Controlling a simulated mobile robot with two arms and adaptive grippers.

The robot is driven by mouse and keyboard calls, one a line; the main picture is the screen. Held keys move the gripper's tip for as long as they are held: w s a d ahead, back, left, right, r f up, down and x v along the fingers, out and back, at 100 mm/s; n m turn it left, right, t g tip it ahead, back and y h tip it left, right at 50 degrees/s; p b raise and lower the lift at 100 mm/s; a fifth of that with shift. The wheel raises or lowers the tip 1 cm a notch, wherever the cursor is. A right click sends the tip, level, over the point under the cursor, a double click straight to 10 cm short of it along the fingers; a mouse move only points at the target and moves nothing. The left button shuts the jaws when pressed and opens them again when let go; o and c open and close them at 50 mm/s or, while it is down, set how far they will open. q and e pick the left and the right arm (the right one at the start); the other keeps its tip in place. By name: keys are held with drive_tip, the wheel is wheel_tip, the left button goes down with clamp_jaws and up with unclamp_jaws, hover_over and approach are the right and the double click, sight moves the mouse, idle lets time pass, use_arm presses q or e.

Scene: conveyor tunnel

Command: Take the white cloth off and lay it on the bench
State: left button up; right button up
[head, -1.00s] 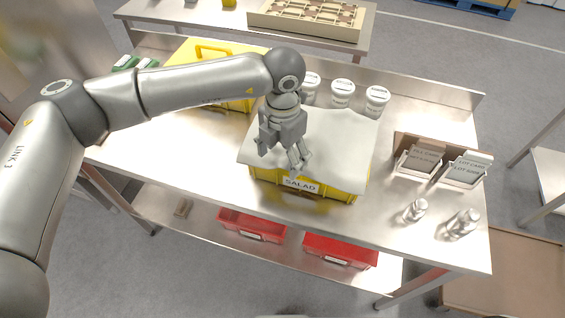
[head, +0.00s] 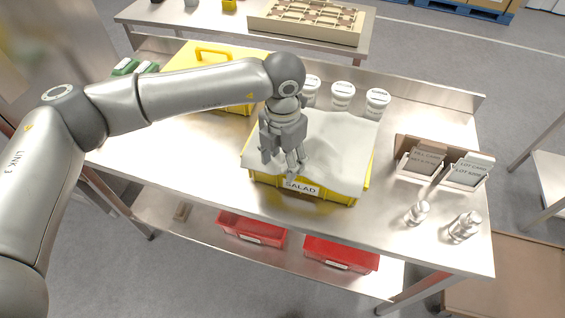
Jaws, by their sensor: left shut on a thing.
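The white cloth (head: 342,150) lies over the top of a yellow crate (head: 325,196) labelled SALAD, on the steel bench (head: 210,165). The cloth looks rumpled and covers most of the crate's opening, so what is inside is hidden. The crate's front wall and part of its right rim show. My left gripper (head: 283,166) points down at the front left part of the cloth and is shut on it. The fingertips are near the crate's front rim, just above the label. My right gripper is not in view.
Several white tubs (head: 342,93) stand behind the crate. A yellow lidded box (head: 205,58) is at the back left. Card holders (head: 440,170) and two metal shakers (head: 463,227) stand at the right. Red bins (head: 340,254) sit on the lower shelf. The bench's left front is clear.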

use_arm(q)
drive_tip(key=shift+s+a+f, duration=0.1)
drive_tip(key=shift+s+f, duration=0.1)
drive_tip(key=shift+f, duration=0.1)
drive_tip(key=c, duration=0.6)
clamp_jaws()
idle(0.9)
wheel_tip(320, 180, up, 12)
drive_tip(key=p, duration=0.3)
drive_tip(key=shift+w+r+p, duration=0.15)
drive_tip(key=shift+w+p, duration=0.1)
drive_tip(key=shift+p, duration=0.15)
drive_tip(key=shift+r, duration=0.1)
